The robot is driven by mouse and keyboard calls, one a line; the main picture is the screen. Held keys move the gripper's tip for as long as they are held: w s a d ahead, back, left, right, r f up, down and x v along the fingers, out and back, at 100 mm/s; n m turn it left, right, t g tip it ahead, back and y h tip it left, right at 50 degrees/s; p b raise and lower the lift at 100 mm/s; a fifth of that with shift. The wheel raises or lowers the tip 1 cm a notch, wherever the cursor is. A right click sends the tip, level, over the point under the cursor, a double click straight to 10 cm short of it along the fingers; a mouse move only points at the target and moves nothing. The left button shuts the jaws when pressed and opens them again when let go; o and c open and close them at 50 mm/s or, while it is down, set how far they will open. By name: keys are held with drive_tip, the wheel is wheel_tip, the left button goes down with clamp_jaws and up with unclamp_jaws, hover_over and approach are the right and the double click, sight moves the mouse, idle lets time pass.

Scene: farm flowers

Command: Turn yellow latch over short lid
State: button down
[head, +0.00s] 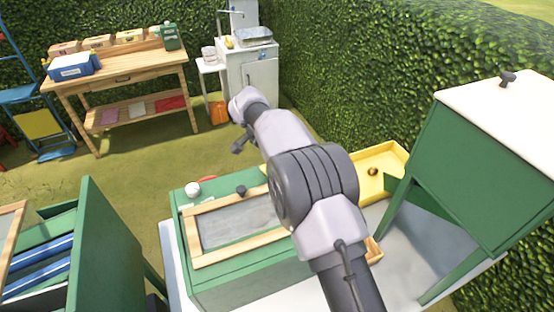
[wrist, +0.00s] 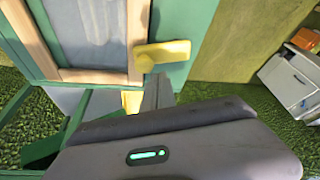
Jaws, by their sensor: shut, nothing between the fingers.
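The yellow latch (wrist: 162,55) shows in the wrist view on a green frame, just right of a wood-framed grey panel. Its left end reaches the edge of the panel's wooden border (wrist: 137,30). My gripper (wrist: 158,92) is shut and empty, with its fingertips just below the latch; I cannot tell whether they touch it. In the head view a wood-framed grey lid (head: 225,222) lies on a green box (head: 250,285). I cannot tell whether it is the short lid. My arm hides part of this lid, and the latch does not show there.
A green hutch-like box with a white top (head: 505,105) stands on legs at right. A yellow tray (head: 385,165) lies beside it. Another green box (head: 105,250) stands at left. A wooden workbench (head: 125,75) and a white cabinet (head: 255,70) stand farther back on grass.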

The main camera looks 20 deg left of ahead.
drive_tip(key=p+v, duration=0.4)
drive_tip(key=v, duration=1.3)
drive_tip(key=shift+r, duration=0.15)
drive_tip(key=shift+s+a, duration=0.1)
drive_tip(key=shift+s, duration=0.05)
